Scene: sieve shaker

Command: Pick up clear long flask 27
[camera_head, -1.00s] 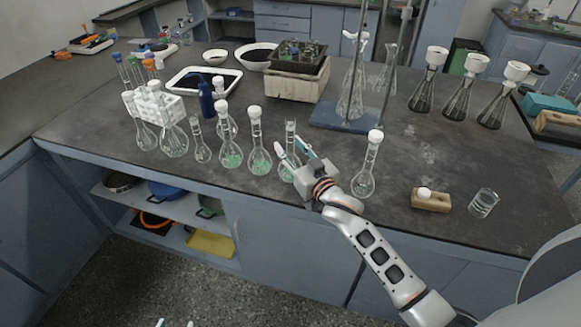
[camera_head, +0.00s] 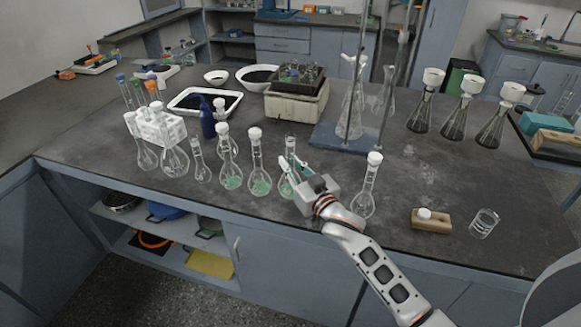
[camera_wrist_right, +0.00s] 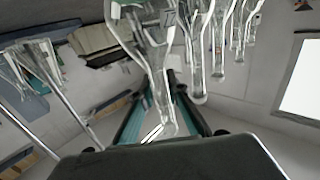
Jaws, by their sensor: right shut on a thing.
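A clear long-necked flask (camera_head: 290,148) without a stopper stands on the dark workbench (camera_head: 440,175), in the row near the front edge. I cannot read its number. My right gripper (camera_head: 300,175) is shut on its neck from the front right and partly hides its body. In the right wrist view, the flask (camera_wrist_right: 157,65) passes between the two teal-lined fingers of my right gripper (camera_wrist_right: 162,105). I see no clear gap under the flask. My left gripper is out of view.
A stoppered flask (camera_head: 259,165) with green contents stands close to the left. Another stoppered flask (camera_head: 365,190) stands close to the right of the gripper. A blue stand base (camera_head: 345,138) lies behind. The bench's right part has free room around a wooden block (camera_head: 432,222).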

